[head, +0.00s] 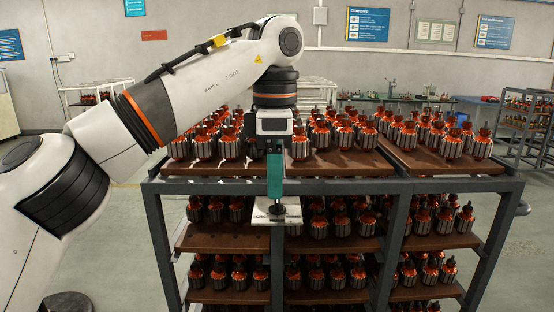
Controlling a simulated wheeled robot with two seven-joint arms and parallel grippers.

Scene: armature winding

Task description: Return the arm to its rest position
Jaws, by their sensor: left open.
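My left arm (215,85) comes in from the left, bends at an elbow near the top middle and points down in front of the rack. My left gripper (276,196) hangs at its end with teal fingers, seen edge-on. It is open, in front of the rack's top shelf edge. A pale plate (262,214) with a dark round part shows just below the fingertips. I cannot tell whether they touch. My right gripper is out of view.
A grey metal rack (400,215) with brown shelves holds many copper-wound armatures (300,145) on several levels. The arm hides part of the top level. A bench (390,98) and another rack (525,120) stand behind. Open floor (105,235) lies left of the rack.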

